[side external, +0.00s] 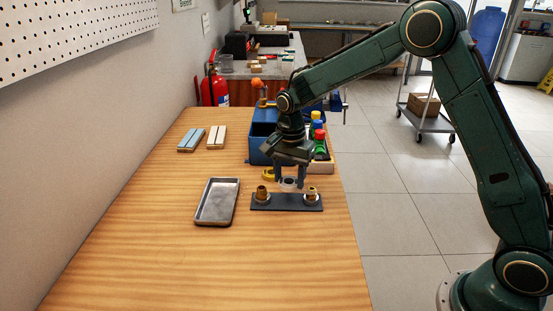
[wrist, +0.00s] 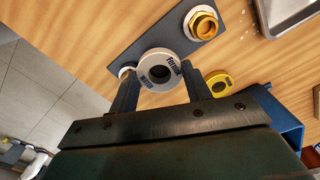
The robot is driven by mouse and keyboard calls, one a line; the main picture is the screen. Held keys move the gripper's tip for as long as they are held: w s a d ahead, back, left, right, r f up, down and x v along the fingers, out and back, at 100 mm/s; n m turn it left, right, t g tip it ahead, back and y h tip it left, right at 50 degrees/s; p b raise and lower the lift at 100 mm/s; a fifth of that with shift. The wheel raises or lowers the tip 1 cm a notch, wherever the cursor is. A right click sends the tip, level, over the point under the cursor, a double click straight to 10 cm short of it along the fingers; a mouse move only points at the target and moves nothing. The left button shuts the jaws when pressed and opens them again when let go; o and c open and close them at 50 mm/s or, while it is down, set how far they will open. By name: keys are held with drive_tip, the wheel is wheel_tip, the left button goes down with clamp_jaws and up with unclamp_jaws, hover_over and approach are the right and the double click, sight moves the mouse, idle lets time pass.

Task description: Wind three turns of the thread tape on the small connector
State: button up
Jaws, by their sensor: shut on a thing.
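My gripper (side external: 289,179) points down over a dark plate (side external: 287,208) on the wooden table. It is shut on a white roll of thread tape (wrist: 148,57), gripped between its two fingers in the wrist view. Two brass connectors stand upright on the plate. The left one (side external: 262,194) looks the larger and shows clearly in the wrist view (wrist: 204,25). The right one (side external: 311,193), seemingly the small connector, is mostly hidden behind the roll and a finger in the wrist view. The held roll is between the two connectors in the side view; I see no tape strand.
A yellow roll (side external: 267,174) lies behind the plate. A grey metal tray (side external: 202,218) is to the left. A blue box (side external: 261,141) and a wooden holder (side external: 322,166) with coloured-capped bottles stand behind my gripper. The front of the table is clear.

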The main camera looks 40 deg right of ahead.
drive_tip(key=shift+w+d, duration=0.5)
drive_tip(key=shift+d, duration=0.05)
drive_tip(key=shift+w+d, duration=0.2)
drive_tip(key=shift+d, duration=0.6)
drive_tip(key=shift+w+d, duration=0.15)
drive_tip(key=shift+d, duration=0.6)
drive_tip(key=shift+s+d, duration=0.3)
drive_tip(key=shift+d, duration=0.5)
drive_tip(key=shift+s+d, duration=0.25)
drive_tip(key=shift+d, duration=0.5)
drive_tip(key=shift+s+d, duration=1.05)
drive_tip(key=shift+s, duration=0.1)
